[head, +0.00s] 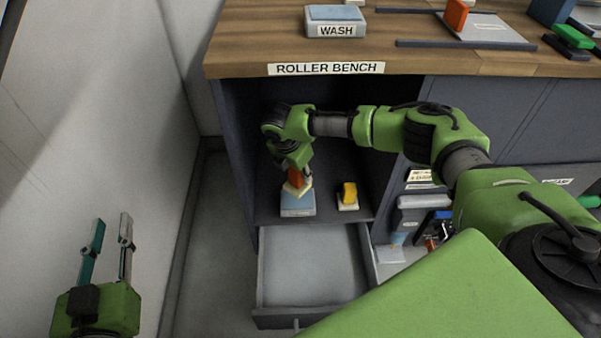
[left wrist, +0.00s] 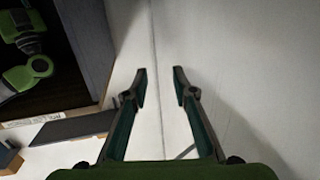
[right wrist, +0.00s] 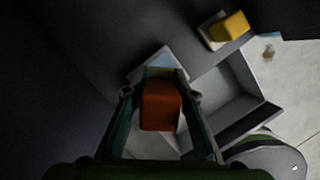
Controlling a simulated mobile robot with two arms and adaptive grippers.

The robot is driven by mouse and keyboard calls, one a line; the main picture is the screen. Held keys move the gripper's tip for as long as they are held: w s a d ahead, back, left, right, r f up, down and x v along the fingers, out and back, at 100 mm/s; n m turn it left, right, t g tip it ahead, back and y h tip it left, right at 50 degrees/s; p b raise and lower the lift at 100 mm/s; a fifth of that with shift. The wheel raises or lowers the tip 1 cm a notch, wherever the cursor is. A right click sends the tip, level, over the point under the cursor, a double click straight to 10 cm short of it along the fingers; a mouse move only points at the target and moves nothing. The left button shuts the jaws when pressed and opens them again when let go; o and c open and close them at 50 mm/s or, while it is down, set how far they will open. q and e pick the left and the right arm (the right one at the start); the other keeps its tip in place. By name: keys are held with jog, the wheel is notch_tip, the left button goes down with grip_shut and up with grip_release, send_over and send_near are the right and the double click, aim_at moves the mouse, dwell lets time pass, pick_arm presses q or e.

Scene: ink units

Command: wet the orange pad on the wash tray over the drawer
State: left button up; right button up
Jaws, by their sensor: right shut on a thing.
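The orange pad (head: 296,177), an orange block on a cream base, is in my right gripper (head: 296,168) inside the bench's open bay. In the right wrist view the shut fingers (right wrist: 160,110) flank its orange block (right wrist: 160,105). The pad is at the blue wash tray (head: 298,206), which sits on the bay shelf just over the open drawer (head: 310,268). The cream base overlaps the tray's back part; whether they touch is hard to tell. My left gripper (head: 110,245) is open and empty, low at the left by the wall; its spread fingers show in the left wrist view (left wrist: 160,85).
A yellow pad (head: 349,192) stands right of the tray on the shelf. On the bench top are another WASH tray (head: 335,20), another orange block (head: 456,14) and a green one (head: 573,36). The bay's side wall (head: 237,150) is close left of my right gripper.

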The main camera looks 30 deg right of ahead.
jog(key=shift+r+p, duration=0.35)
jog(key=shift+p, duration=0.05)
pick_arm(q)
jog(key=f+g, duration=0.1)
jog(key=f, duration=0.2)
jog(key=s+a+f+g+y, duration=0.1)
jog(key=shift+s+f+g, duration=0.1)
jog(key=shift+f+g, duration=0.2)
jog(key=shift+f, duration=0.1)
